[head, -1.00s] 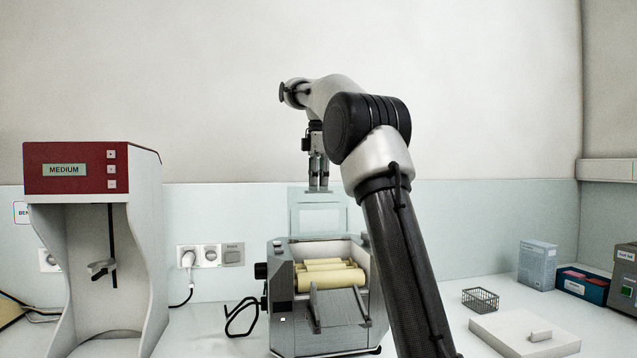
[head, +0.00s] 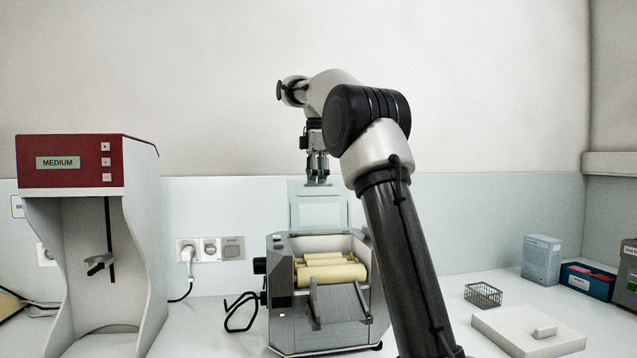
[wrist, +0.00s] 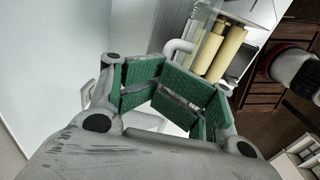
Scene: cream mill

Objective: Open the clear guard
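The clear guard (head: 319,207) is a pale see-through panel. It stands raised, close to upright, at the back of the roller mill (head: 322,331). The mill's cream rollers (head: 327,268) are uncovered below it; they also show in the wrist view (wrist: 226,50). My gripper (head: 318,183) points down at the guard's top edge. In the wrist view, my gripper's green-padded fingers (wrist: 181,98) stand apart with nothing clearly between them. I cannot tell whether a finger touches the guard.
A tall red-and-white machine (head: 72,163) stands at left. Wall sockets (head: 210,249) are behind. At right are a wire basket (head: 483,294), a white block with a knob (head: 525,333) and several boxes (head: 541,260). The bench between mill and basket is mostly clear.

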